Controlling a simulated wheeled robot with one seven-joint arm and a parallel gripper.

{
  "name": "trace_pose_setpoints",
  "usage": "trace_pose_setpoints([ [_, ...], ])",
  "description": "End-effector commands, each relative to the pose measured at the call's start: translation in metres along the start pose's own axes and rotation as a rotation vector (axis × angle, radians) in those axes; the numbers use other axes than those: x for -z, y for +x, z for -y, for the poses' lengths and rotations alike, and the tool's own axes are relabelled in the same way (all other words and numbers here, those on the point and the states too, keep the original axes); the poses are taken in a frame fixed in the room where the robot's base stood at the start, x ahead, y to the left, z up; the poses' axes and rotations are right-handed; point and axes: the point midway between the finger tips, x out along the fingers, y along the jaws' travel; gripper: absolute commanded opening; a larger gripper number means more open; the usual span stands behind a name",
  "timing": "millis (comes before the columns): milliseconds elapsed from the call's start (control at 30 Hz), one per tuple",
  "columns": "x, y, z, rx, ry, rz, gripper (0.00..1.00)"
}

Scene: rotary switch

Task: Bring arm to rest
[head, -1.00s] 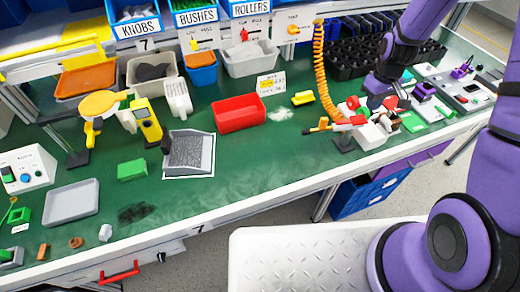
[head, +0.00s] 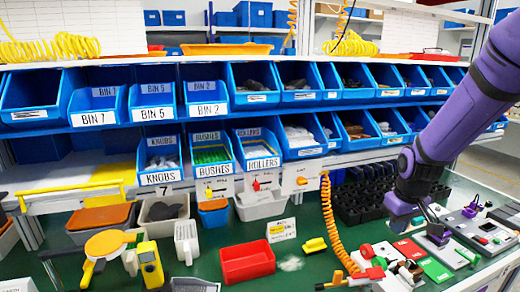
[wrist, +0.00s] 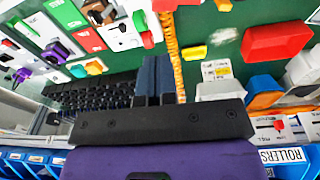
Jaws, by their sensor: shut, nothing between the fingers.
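My gripper (head: 428,222) is at the right in the head view, at the end of my purple arm, above the bench's row of panels. In the wrist view its two dark fingers (wrist: 154,72) are together with nothing between them. A purple knob-like part (head: 438,234) stands on a panel just below or behind the gripper in the head view. A purple part also shows at upper left in the wrist view (wrist: 56,52), apart from the fingers. Whether the gripper touches any panel cannot be told from the head view; the wrist view shows the fingers clear.
An orange coiled hose (head: 333,225) hangs close left of the gripper. A black divided tray (head: 362,204) lies behind it. Blue bins (head: 255,95) fill shelves above the bench. A red bin (head: 247,262) and a yellow block (head: 314,245) are on the green top.

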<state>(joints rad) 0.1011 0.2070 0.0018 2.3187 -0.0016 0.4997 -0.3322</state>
Motion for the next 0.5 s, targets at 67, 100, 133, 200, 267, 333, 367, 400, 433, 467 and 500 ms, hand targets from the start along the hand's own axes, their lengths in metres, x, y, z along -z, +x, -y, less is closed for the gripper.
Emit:
trace_pose_setpoints([
  [67, -0.006, -0.028, 0.006, -0.009, 0.015, -0.031, 0.0],
  [100, -0.01, -0.041, 0.009, -0.012, 0.023, -0.043, 0.0],
  [133, -0.013, -0.049, 0.011, -0.014, 0.029, -0.051, 0.0],
  [200, -0.021, -0.07, 0.017, -0.019, 0.044, -0.073, 0.0],
  [267, -0.029, -0.087, 0.021, -0.023, 0.057, -0.092, 0.0],
  [333, -0.039, -0.106, 0.027, -0.027, 0.072, -0.114, 0.0],
  [367, -0.043, -0.114, 0.029, -0.028, 0.079, -0.123, 0.0],
  [400, -0.049, -0.123, 0.033, -0.03, 0.088, -0.136, 0.0],
  [433, -0.054, -0.131, 0.035, -0.031, 0.094, -0.145, 0.0],
  [467, -0.06, -0.137, 0.038, -0.032, 0.1, -0.153, 0.0],
  [500, -0.066, -0.147, 0.041, -0.033, 0.109, -0.167, 0.0],
])
